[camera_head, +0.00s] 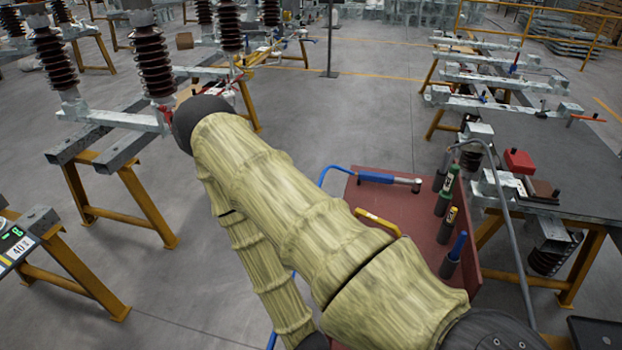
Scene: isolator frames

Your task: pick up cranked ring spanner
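No cranked ring spanner can be told for sure in the head view. A tool with a blue grip and a metal head (390,179) lies on the far part of a dark red cart top (415,210). A yellow bar-like piece (378,222) shows just beyond my sleeved arm; I cannot tell what it is. My arm crosses the middle of the picture and hides the near left part of the cart top. My gripper is not in view, so its state and anything in it do not show.
Several dark green and blue-topped cylinders (446,190) stand at the cart's right side. A grey bent rail (508,235) rises beside them. A workbench (560,165) with a red box (519,161) stands at right. Trestles with insulators (153,62) stand at left. Grey floor lies between.

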